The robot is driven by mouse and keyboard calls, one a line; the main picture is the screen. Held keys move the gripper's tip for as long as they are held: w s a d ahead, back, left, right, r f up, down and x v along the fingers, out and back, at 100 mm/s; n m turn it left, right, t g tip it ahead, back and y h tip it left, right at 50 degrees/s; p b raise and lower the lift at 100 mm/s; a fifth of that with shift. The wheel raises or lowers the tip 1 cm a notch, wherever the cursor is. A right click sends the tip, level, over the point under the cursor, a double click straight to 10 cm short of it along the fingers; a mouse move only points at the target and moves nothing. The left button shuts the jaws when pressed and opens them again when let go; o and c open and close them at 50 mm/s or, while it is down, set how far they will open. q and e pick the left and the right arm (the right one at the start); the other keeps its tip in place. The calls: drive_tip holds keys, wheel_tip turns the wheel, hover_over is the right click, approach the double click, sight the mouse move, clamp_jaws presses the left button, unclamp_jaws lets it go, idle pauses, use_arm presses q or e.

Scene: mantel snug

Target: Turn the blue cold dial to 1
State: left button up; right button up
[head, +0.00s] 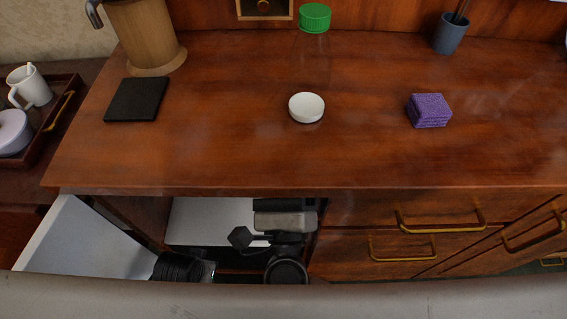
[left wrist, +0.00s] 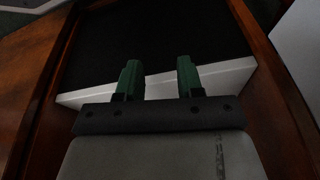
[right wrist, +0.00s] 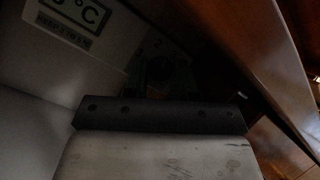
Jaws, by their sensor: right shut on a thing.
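In the right wrist view my right gripper (right wrist: 160,72) is deep in shadow inside the open cabinet, its greenish fingers close to a pale panel (right wrist: 115,35) with printed marks. The fingers are shut at small printed numerals, on what appears to be the blue cold dial; its colour and pointer are hidden in the dark. In the left wrist view my left gripper (left wrist: 160,78) is open and empty, its green fingers apart in front of a white edge (left wrist: 235,72). In the head view the dial is not visible.
A white-lined door (head: 75,245) stands open at the left of the cabinet. Drawers with brass handles (head: 440,222) are to the right. The wooden top (head: 230,130) holds a white lid (head: 306,107), purple sponges (head: 429,110) and a black coaster (head: 137,99), with clear room between them.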

use_arm(q)
wheel_tip(320, 180, down, 8)
drive_tip(key=s+p, duration=0.2)
drive_tip(key=shift+s, duration=0.25)
use_arm(e)
drive_tip(key=n+y, duration=0.2)
drive_tip(key=n, duration=0.1)
drive_tip(key=shift+d, duration=0.1)
use_arm(q)
drive_tip(key=shift+a+f, duration=0.1)
use_arm(e)
drive_tip(key=o, duration=0.6)
drive_tip(key=shift+o, duration=0.2)
